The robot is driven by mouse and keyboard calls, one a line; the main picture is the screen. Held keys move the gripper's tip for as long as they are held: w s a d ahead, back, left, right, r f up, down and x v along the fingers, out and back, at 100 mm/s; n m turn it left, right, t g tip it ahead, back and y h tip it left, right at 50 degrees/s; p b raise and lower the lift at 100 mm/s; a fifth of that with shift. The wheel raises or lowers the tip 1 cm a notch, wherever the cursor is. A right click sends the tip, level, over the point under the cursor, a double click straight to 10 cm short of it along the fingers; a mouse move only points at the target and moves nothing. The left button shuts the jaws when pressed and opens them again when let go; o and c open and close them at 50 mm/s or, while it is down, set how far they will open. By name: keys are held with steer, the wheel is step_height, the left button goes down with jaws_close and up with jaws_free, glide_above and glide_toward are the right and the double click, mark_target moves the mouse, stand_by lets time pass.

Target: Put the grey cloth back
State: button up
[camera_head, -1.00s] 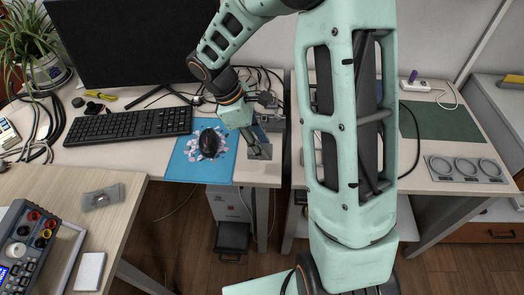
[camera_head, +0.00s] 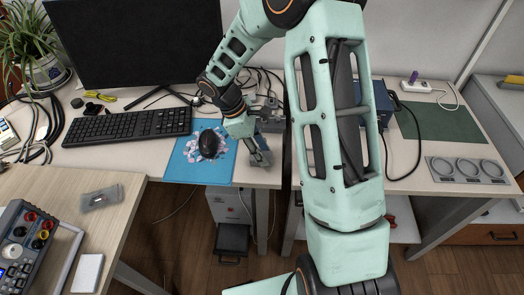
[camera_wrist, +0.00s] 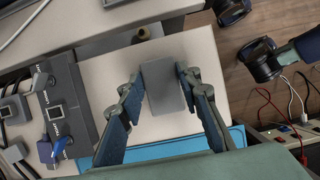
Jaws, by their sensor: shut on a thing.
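The grey cloth (camera_wrist: 167,88) shows in the wrist view as a small grey rectangle between the two fingers of my gripper (camera_wrist: 164,80). The fingers are shut on its two sides. Below it in that view is the pale desk top (camera_wrist: 108,75), near its edge; whether the cloth touches the desk I cannot tell. In the head view my gripper (camera_head: 260,156) points down at the front right of the left-hand desk, just right of the blue mouse mat (camera_head: 190,172). My fingers and wrist largely hide the cloth there.
A black mouse (camera_head: 209,144) lies on the mat, with a keyboard (camera_head: 128,125) to its left. A dark grey box with ports (camera_wrist: 75,100) and cables stands close to my gripper in the wrist view. A green mat (camera_head: 440,122) and a ringed holder (camera_head: 466,169) lie on the right desk.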

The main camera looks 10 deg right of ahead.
steer(key=o, duration=1.2)
steer(key=shift+f, duration=0.1)
steer(key=shift+o, duration=0.2)
steer(key=p+v, duration=0.1)
steer(key=v, duration=1.1)
